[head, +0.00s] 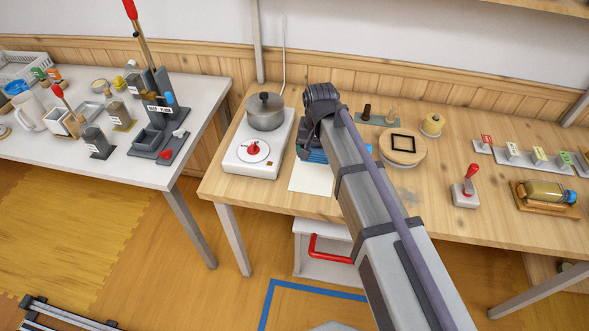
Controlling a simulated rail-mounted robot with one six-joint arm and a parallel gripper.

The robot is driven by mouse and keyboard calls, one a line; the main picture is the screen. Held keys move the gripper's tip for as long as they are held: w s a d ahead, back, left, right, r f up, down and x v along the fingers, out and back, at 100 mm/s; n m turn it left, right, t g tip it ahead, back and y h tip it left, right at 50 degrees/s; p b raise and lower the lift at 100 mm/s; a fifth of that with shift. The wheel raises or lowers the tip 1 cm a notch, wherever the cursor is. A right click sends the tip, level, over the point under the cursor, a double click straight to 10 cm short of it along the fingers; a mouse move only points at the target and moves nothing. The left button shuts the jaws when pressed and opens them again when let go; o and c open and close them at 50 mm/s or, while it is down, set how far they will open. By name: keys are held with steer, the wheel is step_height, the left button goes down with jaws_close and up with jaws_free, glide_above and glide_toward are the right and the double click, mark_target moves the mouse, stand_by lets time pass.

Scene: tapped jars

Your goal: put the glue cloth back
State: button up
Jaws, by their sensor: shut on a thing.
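My arm reaches over the wooden table, and its dark wrist bends down at the far end. My gripper (303,148) shows only in part there, low over the table. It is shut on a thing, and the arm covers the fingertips. A blue, flat, layered thing (314,154) shows right by the gripper and looks like the glue cloth. It is partly hidden by the arm. A pale sheet (311,179) lies on the table just in front of it.
A pot (265,111) stands on a white hotplate (256,161) left of my gripper. A round wooden board (402,147) and a red-handled lever (466,187) are to the right. A white side table (128,173) holds jars and a tool stand. Bare wood lies between lever and board.

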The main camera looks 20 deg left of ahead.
mark_target(315, 173)
steer(key=shift+w+r, duration=0.1)
steer(key=shift+w, duration=0.8)
step_height(315, 173, down, 11)
steer(key=b, duration=1)
steer(key=shift+r+b, duration=0.2)
steer(key=shift+b, duration=0.1)
steer(key=shift+s+r+p, duration=0.1)
steer(key=shift+r+p, duration=0.2)
steer(key=shift+f, duration=0.25)
steer(key=o, duration=0.7)
steer(key=shift+r, duration=0.1)
step_height(315, 173, up, 13)
steer(key=p, duration=1.2)
steer(key=shift+f, duration=0.3)
